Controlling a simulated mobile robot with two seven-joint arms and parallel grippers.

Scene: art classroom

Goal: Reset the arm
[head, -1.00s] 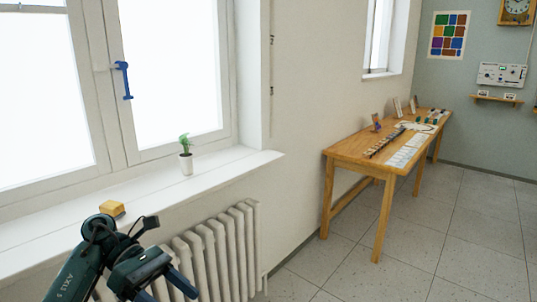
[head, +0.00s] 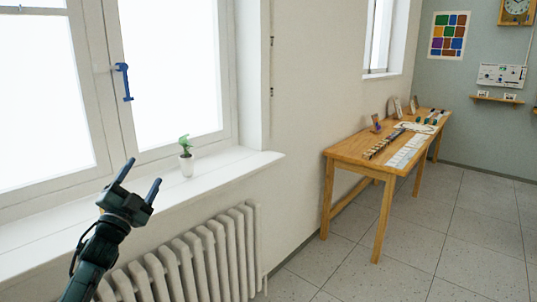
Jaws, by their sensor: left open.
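My left arm comes in from the lower left in the head view. My left gripper (head: 139,182) points up and to the right, in front of the windowsill (head: 232,167). Its two fingers are spread apart with nothing between them. My right gripper is out of the frame.
A white radiator (head: 200,262) is below the sill. A wooden table (head: 352,151) with several small items stands along the wall. The floor (head: 420,240) at right is clear.

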